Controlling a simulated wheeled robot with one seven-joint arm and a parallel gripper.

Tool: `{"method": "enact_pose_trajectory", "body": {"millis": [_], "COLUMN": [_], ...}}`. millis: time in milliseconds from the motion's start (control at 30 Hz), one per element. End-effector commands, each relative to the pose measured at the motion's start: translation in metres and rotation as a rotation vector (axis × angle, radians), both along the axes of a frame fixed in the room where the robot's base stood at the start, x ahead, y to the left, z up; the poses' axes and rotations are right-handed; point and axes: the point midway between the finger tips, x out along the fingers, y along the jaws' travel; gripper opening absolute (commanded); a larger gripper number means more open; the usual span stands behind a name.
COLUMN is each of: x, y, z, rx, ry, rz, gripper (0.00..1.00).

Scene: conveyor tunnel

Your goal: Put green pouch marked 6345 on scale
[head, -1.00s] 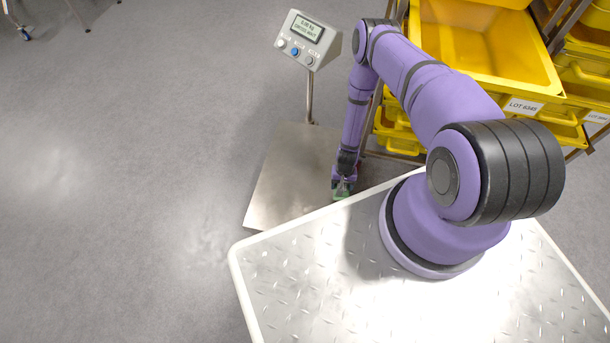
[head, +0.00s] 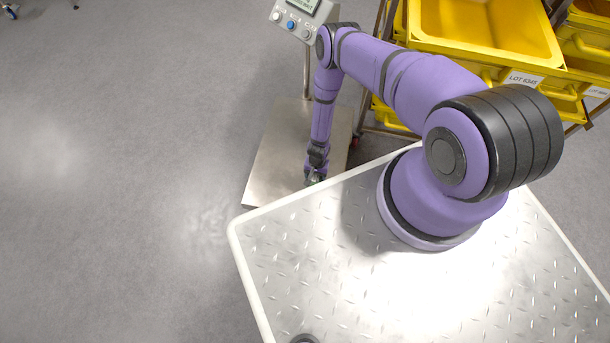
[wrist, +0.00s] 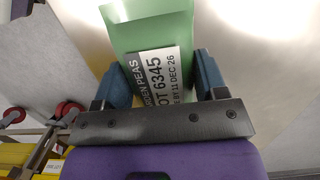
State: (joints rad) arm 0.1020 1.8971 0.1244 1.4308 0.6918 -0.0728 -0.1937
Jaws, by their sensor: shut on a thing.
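The green pouch (wrist: 150,32) fills the upper middle of the wrist view; its white label reads garden peas, lot 6345. My gripper (wrist: 163,78) is shut on the pouch, one dark blue finger on each side. In the head view my gripper (head: 315,178) points down over the front right part of the scale's metal platform (head: 268,165); the pouch is mostly hidden there by the gripper and my base's edge. I cannot tell whether the pouch touches the platform. The scale's display head (head: 300,14) stands on a post behind, cut by the top edge.
A rack with yellow bins (head: 485,30) stands right of the scale, one tagged lot 6345 (head: 523,79). A red-wheeled caster (wrist: 68,110) shows left in the wrist view. The floor (head: 110,190) left of the scale is clear.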

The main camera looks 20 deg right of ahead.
Motion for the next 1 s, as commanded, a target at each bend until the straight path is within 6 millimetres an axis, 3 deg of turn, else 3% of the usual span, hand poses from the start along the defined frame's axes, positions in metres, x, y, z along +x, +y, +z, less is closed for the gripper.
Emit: {"method": "enact_pose_trajectory", "body": {"millis": [200, 500, 733, 1000], "x": [0.022, 0.034, 0.032, 0.033], "y": [0.022, 0.036, 0.034, 0.034], "z": [-0.003, -0.006, -0.036, -0.040], "rx": [-0.001, -0.001, -0.002, 0.000], "ry": [-0.001, 0.000, -0.001, 0.000], "rz": [0.004, 0.002, 0.001, -0.001], "gripper": [0.23, 0.23, 0.23, 0.23]}}
